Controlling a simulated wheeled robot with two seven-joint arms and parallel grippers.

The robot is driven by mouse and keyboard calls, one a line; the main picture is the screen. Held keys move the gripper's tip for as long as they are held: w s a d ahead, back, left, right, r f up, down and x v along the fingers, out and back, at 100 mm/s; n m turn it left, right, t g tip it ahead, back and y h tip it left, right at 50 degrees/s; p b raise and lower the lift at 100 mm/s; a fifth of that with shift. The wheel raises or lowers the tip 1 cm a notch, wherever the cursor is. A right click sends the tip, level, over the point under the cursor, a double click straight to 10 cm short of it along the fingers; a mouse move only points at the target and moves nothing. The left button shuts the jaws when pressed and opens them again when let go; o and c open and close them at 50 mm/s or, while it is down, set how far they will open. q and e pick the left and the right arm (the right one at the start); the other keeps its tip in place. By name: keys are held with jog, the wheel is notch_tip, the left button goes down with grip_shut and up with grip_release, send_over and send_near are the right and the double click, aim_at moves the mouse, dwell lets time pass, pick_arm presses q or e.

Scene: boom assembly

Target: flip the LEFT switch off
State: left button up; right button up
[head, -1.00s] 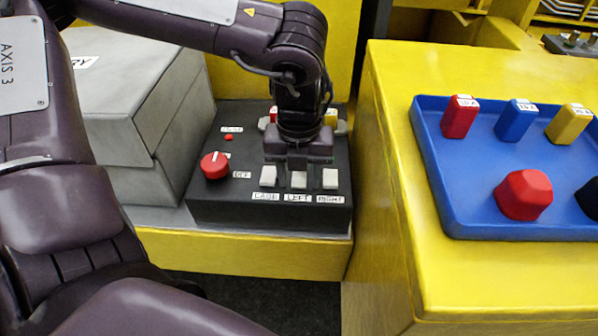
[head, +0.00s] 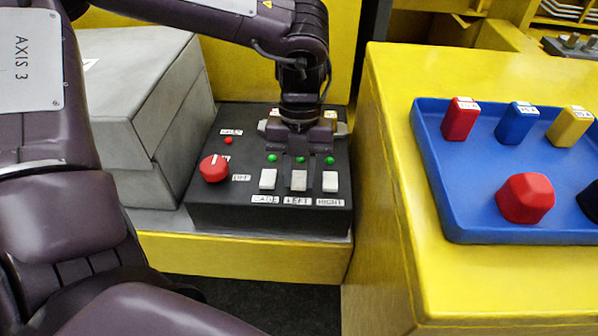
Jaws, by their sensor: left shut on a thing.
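A black control box (head: 225,205) stands beyond my left forearm. My left gripper (head: 300,157) points down just behind the LEFT switch. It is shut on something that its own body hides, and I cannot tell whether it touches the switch. My right gripper is not in view.
A red knob (head: 214,168) and a small red light (head: 228,140) sit on the box's left side. A grey case (head: 140,110) stands left of it. At right, a blue tray (head: 480,190) with coloured blocks lies on a yellow bench (head: 400,110).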

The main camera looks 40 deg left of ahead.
aim_at(299, 175)
pick_arm(q)
jog(key=o, duration=1)
jog(key=shift+r, duration=0.2)
jog(key=b+v, duration=0.1)
jog(key=v, duration=0.5)
jog(key=shift+r+b, duration=0.2)
jog(key=shift+b, duration=0.15)
jog(key=shift+w+a+r, duration=0.1)
jog(key=shift+w+r, duration=0.05)
jog(key=shift+r, duration=0.35)
